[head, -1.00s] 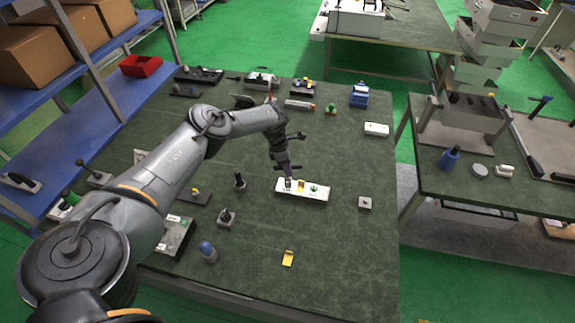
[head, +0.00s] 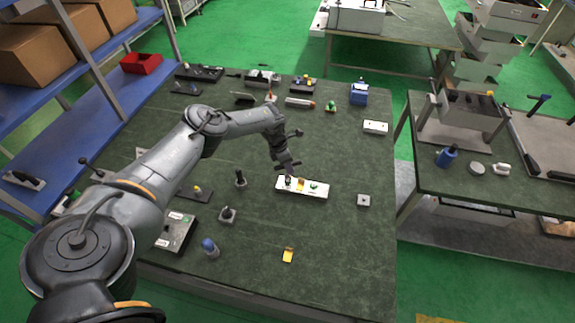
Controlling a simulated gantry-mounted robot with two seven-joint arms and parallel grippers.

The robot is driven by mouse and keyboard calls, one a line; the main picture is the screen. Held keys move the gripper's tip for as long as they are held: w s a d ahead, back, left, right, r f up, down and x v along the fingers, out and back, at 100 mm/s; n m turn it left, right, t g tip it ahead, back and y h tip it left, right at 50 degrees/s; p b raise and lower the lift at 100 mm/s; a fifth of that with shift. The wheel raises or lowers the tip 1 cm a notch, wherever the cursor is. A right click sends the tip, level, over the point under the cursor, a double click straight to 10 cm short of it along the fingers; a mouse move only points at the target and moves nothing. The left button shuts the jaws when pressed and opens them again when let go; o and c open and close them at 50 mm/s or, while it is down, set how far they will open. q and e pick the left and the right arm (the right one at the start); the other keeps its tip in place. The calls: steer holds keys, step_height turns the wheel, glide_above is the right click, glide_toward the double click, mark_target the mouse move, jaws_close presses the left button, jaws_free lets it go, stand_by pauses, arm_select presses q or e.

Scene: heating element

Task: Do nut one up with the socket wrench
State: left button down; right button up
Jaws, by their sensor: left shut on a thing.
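My left gripper (head: 287,164) is over the left end of a white block (head: 318,191) in the middle of the table. The sides of its jaws look closed around a small dark thing (head: 289,180), which I take for the socket wrench; it points down at the block's left end. The block bears a yellow piece (head: 300,184) and a green piece (head: 314,187). The nut is too small or hidden to make out. My right gripper does not show.
A dark upright tool (head: 240,179) and another on a grey base (head: 227,215) stand to the left. The table (head: 340,260) is clear at front right.

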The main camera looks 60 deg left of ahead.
arm_select(q)
steer(key=shift+r+n+y+p, duration=0.15)
steer(key=shift+n+y+p, duration=0.15)
steer(key=shift+n+p, duration=0.8)
steer(key=shift+n+t+p, duration=0.3)
steer(key=shift+n+p, duration=0.05)
steer(key=shift+n, duration=0.25)
steer(key=shift+d+n+y+p, duration=0.1)
steer(key=shift+n+y+p, duration=0.4)
steer(key=shift+n+p, duration=0.65)
steer(key=shift+n, duration=0.75)
steer(key=shift+n, duration=0.3)
